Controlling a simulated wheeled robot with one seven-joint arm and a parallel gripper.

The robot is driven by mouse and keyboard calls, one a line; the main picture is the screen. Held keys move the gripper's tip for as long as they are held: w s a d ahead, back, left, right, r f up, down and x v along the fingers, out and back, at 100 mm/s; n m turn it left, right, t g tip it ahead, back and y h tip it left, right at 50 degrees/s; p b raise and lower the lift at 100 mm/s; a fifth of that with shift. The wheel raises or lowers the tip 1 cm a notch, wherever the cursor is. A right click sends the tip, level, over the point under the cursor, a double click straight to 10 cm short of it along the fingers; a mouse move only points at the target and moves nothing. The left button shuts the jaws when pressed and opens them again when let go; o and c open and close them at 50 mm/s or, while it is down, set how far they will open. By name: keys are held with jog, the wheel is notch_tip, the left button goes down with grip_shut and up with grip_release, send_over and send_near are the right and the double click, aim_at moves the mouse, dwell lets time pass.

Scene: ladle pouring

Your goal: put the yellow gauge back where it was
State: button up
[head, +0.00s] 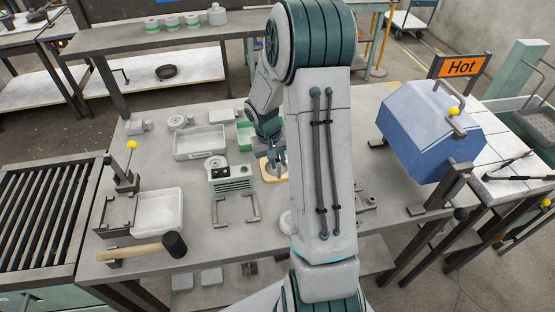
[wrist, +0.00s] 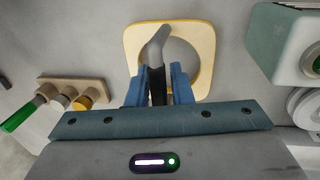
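The yellow gauge (head: 264,172), a square plate with a large round hole, is on the grey table beyond the middle of my arm. In the wrist view the gauge (wrist: 204,30) is just ahead of my fingertips, with a grey bent piece over its hole. My gripper (wrist: 160,80) has its two blue fingers on either side of this grey piece, which runs back between them. Whether the fingers press on it is unclear. In the head view my gripper (head: 274,158) is low at the gauge, and partly hidden by my arm.
A green-and-white box (head: 232,180) with a dial stands left of the gauge. A wooden block (wrist: 62,82) with several plugs is left in the wrist view.

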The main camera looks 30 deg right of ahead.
jog(key=shift+o, duration=0.5)
jog(key=shift+r, duration=0.1)
jog(key=shift+r, duration=0.15)
notch_tip(320, 180, up, 12)
jog(key=a, duration=0.2)
jog(key=s+a+r+n+t+y, duration=0.1)
jog(key=s+a+r+t, duration=0.1)
jog(key=s+a, duration=0.4)
jog(key=s+a+r+n+t+y, duration=0.1)
jog(key=s+a+r, duration=0.4)
jog(key=s, duration=0.8)
jog(key=shift+s+a+n+t+b, duration=0.3)
jog(key=shift+a+n+t, duration=0.1)
jog(key=shift+a+n, duration=0.25)
